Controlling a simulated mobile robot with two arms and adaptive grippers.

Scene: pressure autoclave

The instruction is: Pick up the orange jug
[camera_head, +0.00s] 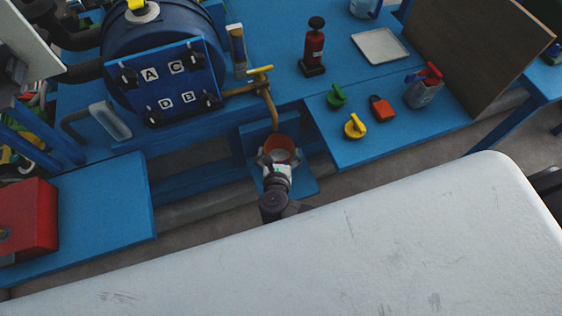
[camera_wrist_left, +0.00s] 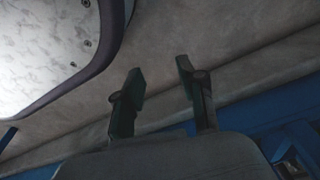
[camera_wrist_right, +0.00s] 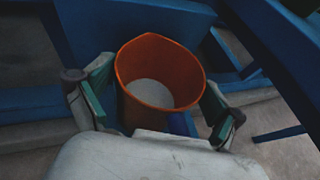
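The orange jug (camera_head: 284,143) stands on a low blue shelf below the brass tap, its open top facing up and a pale round area inside. It also shows in the right wrist view (camera_wrist_right: 160,70). My right gripper (camera_head: 277,160) is at the jug's near side. In the right wrist view its fingers (camera_wrist_right: 157,100) are spread wide, one on each side of the jug; firm contact is not visible. My left gripper is outside the head view. In the left wrist view its fingers (camera_wrist_left: 160,90) are apart with nothing between them.
The brass tap (camera_head: 264,90) with a yellow handle hangs just above the jug. The blue autoclave door (camera_head: 170,82) is at left, a red box (camera_head: 25,220) at far left. The blue bench (camera_head: 355,145) holds valve handles and a spray bottle (camera_head: 424,88).

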